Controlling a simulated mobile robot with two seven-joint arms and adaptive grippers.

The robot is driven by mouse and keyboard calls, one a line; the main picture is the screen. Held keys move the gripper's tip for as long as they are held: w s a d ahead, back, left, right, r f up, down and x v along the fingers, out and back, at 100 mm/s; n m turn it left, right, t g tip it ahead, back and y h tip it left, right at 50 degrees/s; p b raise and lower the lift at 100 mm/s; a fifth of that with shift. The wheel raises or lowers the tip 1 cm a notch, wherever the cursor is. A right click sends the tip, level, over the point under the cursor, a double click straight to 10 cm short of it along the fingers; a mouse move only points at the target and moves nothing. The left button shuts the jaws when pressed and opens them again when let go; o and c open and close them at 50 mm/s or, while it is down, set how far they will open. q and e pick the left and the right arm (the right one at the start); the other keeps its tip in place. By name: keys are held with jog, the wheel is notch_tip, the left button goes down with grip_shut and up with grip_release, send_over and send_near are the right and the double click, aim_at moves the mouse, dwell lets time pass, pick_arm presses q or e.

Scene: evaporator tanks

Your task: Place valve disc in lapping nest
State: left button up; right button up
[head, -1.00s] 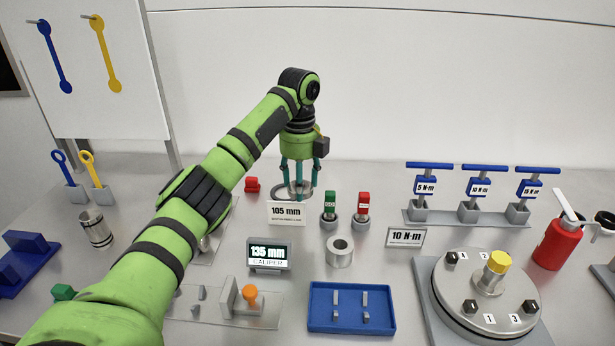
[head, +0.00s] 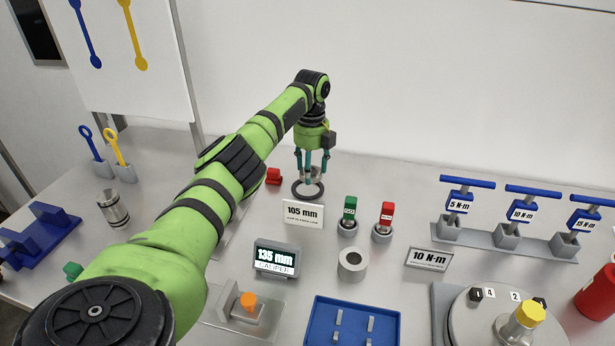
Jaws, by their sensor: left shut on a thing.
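My left gripper (head: 311,168) reaches down at the back of the table, behind the 105 mm sign (head: 303,214). Its teal fingers are shut on a small grey piece, which looks like the valve disc (head: 311,173); the fingers partly hide it. A dark flat ring (head: 308,196), which looks like the lapping nest, lies on the table just under the fingertips. I cannot tell whether the grey piece touches the ring. My right gripper is not in view.
The caliper display (head: 275,260), a metal sleeve (head: 352,264) and a blue tray (head: 313,308) are nearer. Torque wrenches (head: 506,237) stand at right.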

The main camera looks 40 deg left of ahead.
aim_at(308, 190)
pick_arm(q)
jog(key=shift+a+f, duration=0.3)
jog(key=shift+a, duration=0.2)
jog(key=shift+f, duration=0.3)
notch_tip(308, 190, down, 3)
jog(key=shift+f+p, duration=0.1)
jog(key=shift+p, duration=0.45)
jog(key=shift+f, duration=0.1)
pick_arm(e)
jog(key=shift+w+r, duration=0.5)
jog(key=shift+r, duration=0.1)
pick_arm(q)
jog(key=shift+f, duration=0.1)
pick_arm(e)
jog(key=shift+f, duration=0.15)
pick_arm(q)
jog(key=shift+f, duration=0.15)
jog(key=o, duration=1.5)
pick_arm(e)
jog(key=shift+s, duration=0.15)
